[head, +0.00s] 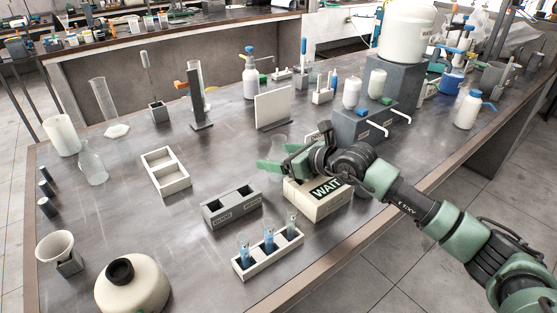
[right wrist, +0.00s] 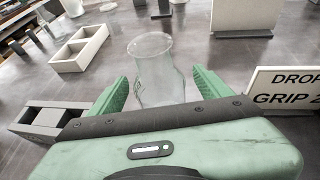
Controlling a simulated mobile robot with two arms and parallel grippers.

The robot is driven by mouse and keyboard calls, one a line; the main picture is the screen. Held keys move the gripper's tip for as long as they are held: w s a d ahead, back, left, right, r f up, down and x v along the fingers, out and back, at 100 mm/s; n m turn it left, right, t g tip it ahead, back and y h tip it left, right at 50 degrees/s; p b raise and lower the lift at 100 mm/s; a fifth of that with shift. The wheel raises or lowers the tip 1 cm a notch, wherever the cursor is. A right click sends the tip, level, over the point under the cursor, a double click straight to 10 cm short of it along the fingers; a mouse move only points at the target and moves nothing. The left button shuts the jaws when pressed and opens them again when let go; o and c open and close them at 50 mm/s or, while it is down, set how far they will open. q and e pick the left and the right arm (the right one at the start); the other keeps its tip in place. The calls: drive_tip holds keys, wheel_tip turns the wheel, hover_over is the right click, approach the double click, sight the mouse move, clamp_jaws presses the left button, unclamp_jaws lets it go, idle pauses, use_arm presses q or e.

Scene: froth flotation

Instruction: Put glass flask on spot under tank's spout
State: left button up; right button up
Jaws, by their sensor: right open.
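A clear glass flask (right wrist: 151,62) stands upright between the spread green fingers of my right gripper (right wrist: 158,92) in the right wrist view. In the head view the flask (head: 279,143) shows faintly just beyond the right gripper (head: 280,158), which is open. I cannot tell whether a finger touches the glass. A large white tank (head: 404,38) stands on a grey block (head: 392,80) at the back right. I cannot make out its spout or the spot under it. A second glass flask (head: 92,166) stands at the far left. My left gripper is not in view.
A white upright panel (head: 273,107) stands behind the flask. A grey stand with white pipes (head: 365,122) lies towards the tank. A rack of blue tubes (head: 268,252) is in front. Bare tabletop (head: 230,155) lies left of the gripper.

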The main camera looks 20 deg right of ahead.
drive_tip(key=c, duration=1.5)
